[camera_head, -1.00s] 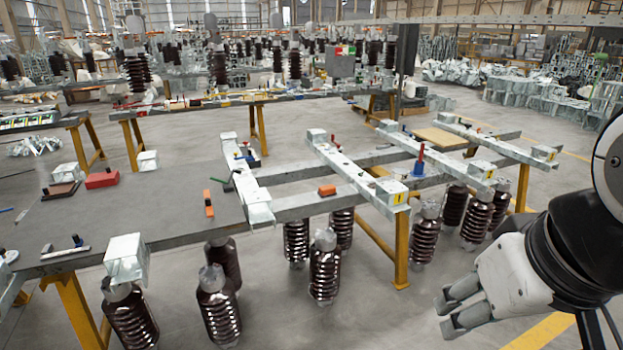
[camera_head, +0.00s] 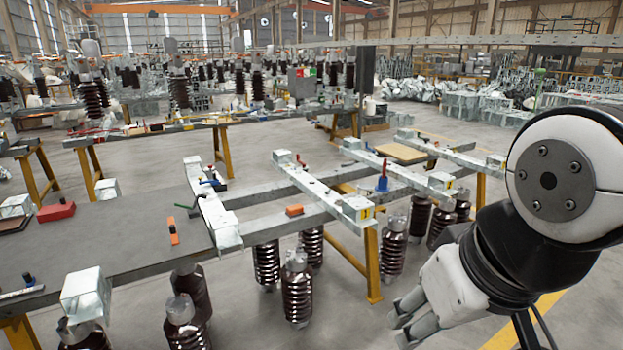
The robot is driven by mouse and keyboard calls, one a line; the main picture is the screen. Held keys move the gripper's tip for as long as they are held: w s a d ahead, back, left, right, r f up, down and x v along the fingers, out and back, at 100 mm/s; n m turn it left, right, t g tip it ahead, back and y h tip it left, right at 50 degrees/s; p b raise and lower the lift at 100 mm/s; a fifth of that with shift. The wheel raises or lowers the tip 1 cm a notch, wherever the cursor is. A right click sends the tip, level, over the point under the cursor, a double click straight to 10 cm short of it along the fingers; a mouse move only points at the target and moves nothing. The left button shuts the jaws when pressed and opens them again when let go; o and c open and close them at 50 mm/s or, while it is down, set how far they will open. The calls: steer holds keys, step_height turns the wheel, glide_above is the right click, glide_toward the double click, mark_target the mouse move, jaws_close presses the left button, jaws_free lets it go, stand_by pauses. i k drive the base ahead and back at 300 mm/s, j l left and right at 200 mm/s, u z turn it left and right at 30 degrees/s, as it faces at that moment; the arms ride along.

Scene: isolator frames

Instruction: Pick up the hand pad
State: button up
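I cannot tell for sure which object is the hand pad. A flat dark brown piece (camera_head: 14,224) lies at the left edge of the grey workbench (camera_head: 120,235), partly cut off by the picture edge. A red block (camera_head: 56,211) lies beside it. My gripper (camera_head: 408,318) hangs at the lower right, in front of the benches and far from both pieces. Nothing shows held in it. Its fingers are seen from the side, and the gap between them is not clear.
Galvanized beams (camera_head: 325,195) lie across the bench rails, with brown insulators (camera_head: 297,290) below. An orange block (camera_head: 294,210), an orange-and-black tool (camera_head: 173,232) and a blue-and-red item (camera_head: 382,178) rest among them. A yellow leg (camera_head: 366,265) supports the rails.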

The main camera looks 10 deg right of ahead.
mark_target(297, 210)
steer(key=i+l, duration=0.25)
steer(key=i, duration=0.25)
steer(key=i+l, duration=0.25)
steer(key=i, duration=0.25)
steer(key=i+l, duration=0.25)
steer(key=i, duration=0.2)
steer(key=i+l, duration=0.25)
steer(key=i, duration=0.25)
steer(key=i+l, duration=0.25)
steer(key=i, duration=0.25)
steer(key=u, duration=0.05)
